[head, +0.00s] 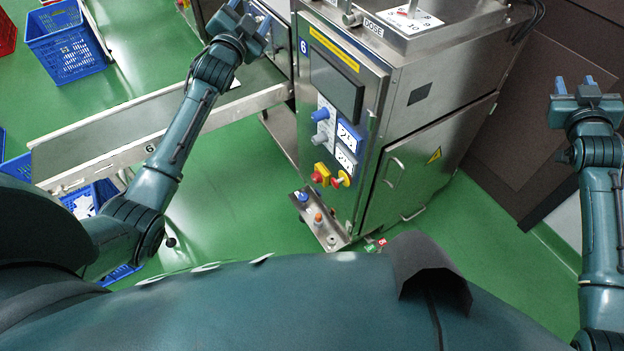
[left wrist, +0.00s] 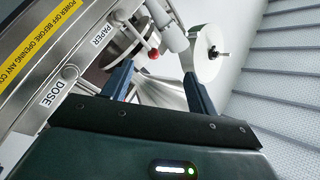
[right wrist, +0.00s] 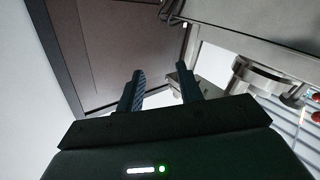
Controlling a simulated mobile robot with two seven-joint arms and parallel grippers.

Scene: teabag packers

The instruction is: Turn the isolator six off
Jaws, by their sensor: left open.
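Machine six (head: 303,46) is a steel cabinet with a control panel on its front. Low on that panel a red handle on a yellow round plate, apparently the isolator (head: 342,180), sits right of a red push button on yellow (head: 319,175). Its exact handle angle is too small to tell. My left gripper (head: 250,14) is open and empty, above and left of the panel, well away from the isolator; its fingers show in the left wrist view (left wrist: 158,80). My right gripper (head: 587,84) is open and empty at the far right, apart from the machine; it also shows in the right wrist view (right wrist: 160,80).
A steel bracket with buttons (head: 320,218) juts out below. A conveyor (head: 100,145) runs left. Blue crates (head: 66,45) stand on the green floor, which is clear before the panel.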

